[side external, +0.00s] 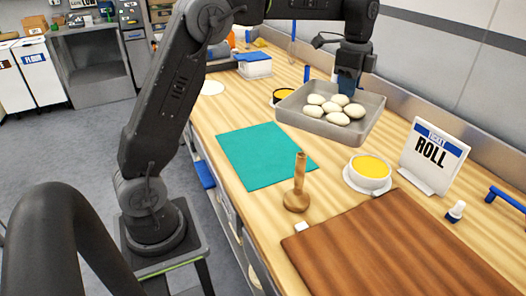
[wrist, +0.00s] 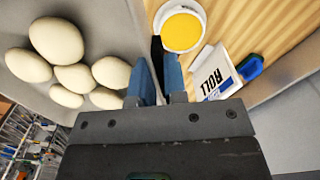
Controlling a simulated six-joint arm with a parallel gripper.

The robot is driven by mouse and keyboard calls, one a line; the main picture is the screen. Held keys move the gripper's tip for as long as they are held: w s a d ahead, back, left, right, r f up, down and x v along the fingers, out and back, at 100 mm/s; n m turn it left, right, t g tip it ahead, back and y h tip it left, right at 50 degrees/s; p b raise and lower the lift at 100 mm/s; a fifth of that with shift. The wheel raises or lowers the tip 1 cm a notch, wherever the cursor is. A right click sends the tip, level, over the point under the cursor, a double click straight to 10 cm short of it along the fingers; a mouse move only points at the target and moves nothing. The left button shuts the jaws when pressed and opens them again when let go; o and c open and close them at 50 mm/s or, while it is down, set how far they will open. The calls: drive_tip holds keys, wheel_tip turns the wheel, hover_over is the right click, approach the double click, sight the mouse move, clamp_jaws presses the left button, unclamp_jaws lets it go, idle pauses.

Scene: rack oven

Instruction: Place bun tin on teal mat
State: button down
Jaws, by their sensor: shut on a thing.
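The bun tin (side external: 290,116) is a grey, shallow square pan with several pale dough buns (side external: 338,108) in it. My gripper (side external: 346,88) is shut on the tin's far wall and holds the tin above the table. In the wrist view the blue fingers (wrist: 158,82) pinch the tin's rim, and the tin (wrist: 110,25) with its buns fills the left side. The teal mat (side external: 262,155) lies flat and bare on the wooden table, left of and below the tin in the side view.
A wooden pestle-like tool (side external: 298,185) stands by the mat's near corner. A white bowl of yellow filling (side external: 370,170), a ROLL sign (side external: 433,155) and a brown board (side external: 400,245) are to the right. Another yellow-filled bowl (side external: 282,94) sits behind the tin.

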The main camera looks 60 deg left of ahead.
drive_tip(key=s+a+n, duration=0.4)
drive_tip(key=s+a, duration=0.1)
drive_tip(key=a, duration=0.9)
drive_tip(key=s+a+n, duration=0.8)
drive_tip(key=s+a, duration=0.9)
drive_tip(key=s, duration=0.3)
hover_over(252, 136)
wheel_tip(252, 136, down, 19)
drive_tip(key=shift+s+f, duration=0.1)
drive_tip(key=shift+f, duration=1.95)
drive_tip(key=shift+d, duration=0.1)
